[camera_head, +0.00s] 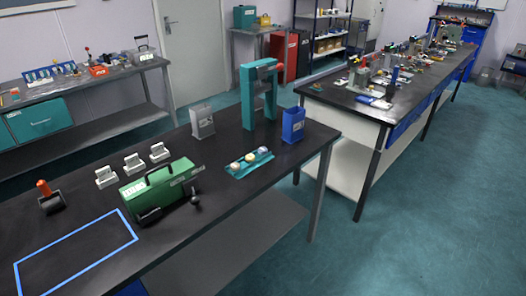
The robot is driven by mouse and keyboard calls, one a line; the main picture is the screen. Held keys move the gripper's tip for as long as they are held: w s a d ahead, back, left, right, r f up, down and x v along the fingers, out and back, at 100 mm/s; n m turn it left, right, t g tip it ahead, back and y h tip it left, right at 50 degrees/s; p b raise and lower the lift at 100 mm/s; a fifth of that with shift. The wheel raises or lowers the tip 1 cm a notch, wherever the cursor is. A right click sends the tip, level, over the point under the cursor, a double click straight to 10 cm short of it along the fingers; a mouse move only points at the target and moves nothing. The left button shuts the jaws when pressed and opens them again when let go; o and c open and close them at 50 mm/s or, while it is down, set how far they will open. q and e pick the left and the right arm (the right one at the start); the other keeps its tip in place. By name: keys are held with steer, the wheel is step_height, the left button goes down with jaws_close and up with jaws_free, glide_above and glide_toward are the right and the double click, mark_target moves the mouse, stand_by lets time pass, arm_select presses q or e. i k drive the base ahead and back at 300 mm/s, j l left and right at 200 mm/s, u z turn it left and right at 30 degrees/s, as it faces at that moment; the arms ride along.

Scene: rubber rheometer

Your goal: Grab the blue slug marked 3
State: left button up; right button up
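A teal tray (240,175) lies on the near dark-topped table, right of the green machine. It holds three small round pieces in a row: a yellowish one (235,166), a pale one (250,158) and a pale, slightly bluish one (262,150) at the far right end. The markings on them are too small to read, so I cannot tell which one bears a 3. Neither of my grippers shows in the head view.
The green machine (163,190) with a black handle stands left of the tray. A grey bin (202,122), a teal frame (246,100) and a blue bin (293,125) stand behind it. Blue tape (75,231) outlines a clear area at front left. Another crowded table (345,101) stands beyond.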

mark_target(262, 150)
steer(key=u, duration=0.65)
steer(key=i+l+u, duration=0.15)
steer(key=l+u, duration=0.2)
steer(key=i+l+u, duration=0.1)
steer(key=l+u, duration=0.6)
steer(key=i+l, duration=0.05)
steer(key=l, duration=0.05)
